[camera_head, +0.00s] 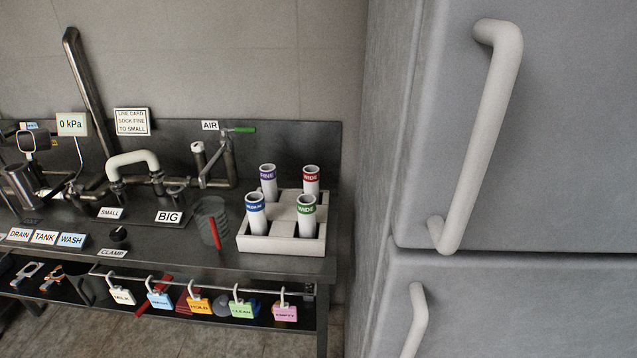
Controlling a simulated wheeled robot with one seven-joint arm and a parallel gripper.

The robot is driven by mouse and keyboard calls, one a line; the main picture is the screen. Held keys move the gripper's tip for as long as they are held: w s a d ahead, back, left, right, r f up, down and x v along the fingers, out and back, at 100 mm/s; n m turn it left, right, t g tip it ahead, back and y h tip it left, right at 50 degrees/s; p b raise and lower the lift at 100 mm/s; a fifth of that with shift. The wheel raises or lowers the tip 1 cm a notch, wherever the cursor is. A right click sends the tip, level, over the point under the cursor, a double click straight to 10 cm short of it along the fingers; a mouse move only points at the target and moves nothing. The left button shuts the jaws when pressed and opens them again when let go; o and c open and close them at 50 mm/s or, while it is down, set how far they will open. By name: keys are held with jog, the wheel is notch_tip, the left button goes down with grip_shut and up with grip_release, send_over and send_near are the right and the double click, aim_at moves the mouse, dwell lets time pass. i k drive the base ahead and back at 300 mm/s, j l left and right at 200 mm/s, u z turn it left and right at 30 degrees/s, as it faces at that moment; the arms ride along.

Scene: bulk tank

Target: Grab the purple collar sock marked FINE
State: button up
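The white sock tube with the purple collar marked FINE (268,184) stands upright in the back left compartment of a pale rack (281,244). The rack sits at the right end of the dark bench. A red-collared sock (311,180) stands to its right. A blue-collared sock (256,215) stands in front of it, and a green-collared sock (306,216) stands front right. The lower part of the purple-collared sock is hidden in the rack. My gripper is not in view.
A glass jar with a red stick (213,224) stands left of the rack. A green-handled AIR valve (239,130) rises behind. A large grey cabinet (540,160) with pale handles fills the right. Several coloured tags (199,304) hang below the bench edge.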

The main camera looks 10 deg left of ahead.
aim_at(268, 173)
jog(key=i+j+z, duration=0.2)
jog(key=j+z, duration=0.2)
jog(key=j, duration=0.7)
jog(key=j+z, duration=0.4)
jog(key=j, duration=0.75)
jog(key=j+z, duration=0.1)
jog(key=j, duration=2.55)
jog(key=i+j, duration=0.2)
